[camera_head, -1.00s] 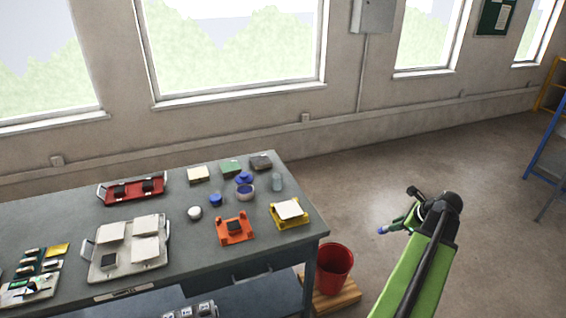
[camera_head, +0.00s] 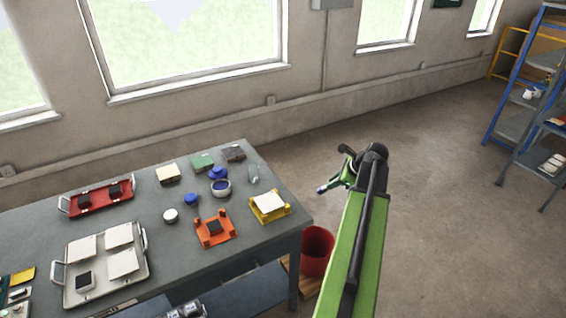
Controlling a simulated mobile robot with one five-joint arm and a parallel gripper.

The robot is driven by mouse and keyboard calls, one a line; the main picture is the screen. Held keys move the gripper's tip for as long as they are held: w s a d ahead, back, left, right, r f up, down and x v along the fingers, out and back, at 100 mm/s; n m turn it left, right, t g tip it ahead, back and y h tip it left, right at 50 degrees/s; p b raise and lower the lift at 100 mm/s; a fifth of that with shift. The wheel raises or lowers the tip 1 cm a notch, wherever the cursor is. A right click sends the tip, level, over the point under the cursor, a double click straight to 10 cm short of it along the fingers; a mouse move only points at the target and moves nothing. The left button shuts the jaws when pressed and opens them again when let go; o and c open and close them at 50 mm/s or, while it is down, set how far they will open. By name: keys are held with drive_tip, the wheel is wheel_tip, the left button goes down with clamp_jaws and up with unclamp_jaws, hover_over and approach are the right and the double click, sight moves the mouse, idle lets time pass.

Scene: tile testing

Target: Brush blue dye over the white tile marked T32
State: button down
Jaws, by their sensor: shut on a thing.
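My gripper (camera_head: 338,182) is at the end of the green arm, over the floor to the right of the table. A white tile (camera_head: 269,202) lies on a yellow stand (camera_head: 267,218) near the table's right end, left of and apart from the tool. Several more white tiles (camera_head: 118,235) lie on a metal tray (camera_head: 100,293). No T32 mark can be read on any tile. A cup with dark blue contents (camera_head: 221,188) stands behind the yellow stand.
An orange stand (camera_head: 215,239) holds a dark tile. A red tray (camera_head: 97,198), small jars, blocks and a clear glass (camera_head: 254,172) stand on the grey table (camera_head: 150,190). A red bin (camera_head: 317,250) is by the table's right end. Open floor lies right, before blue shelving (camera_head: 510,120).

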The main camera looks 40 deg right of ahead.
drive_tip(key=w+a+r+n+y+p, duration=0.1)
drive_tip(key=w+a, duration=0.4)
drive_tip(key=w, duration=0.3)
drive_tip(key=w+a+r+n+p, duration=0.1)
drive_tip(key=w+a+r+n, duration=0.1)
drive_tip(key=w+a, duration=0.3)
drive_tip(key=w, duration=0.3)
drive_tip(key=shift+w+r+y+p, duration=0.2)
drive_tip(key=shift+r+y+p, duration=0.1)
drive_tip(key=shift+y, duration=0.1)
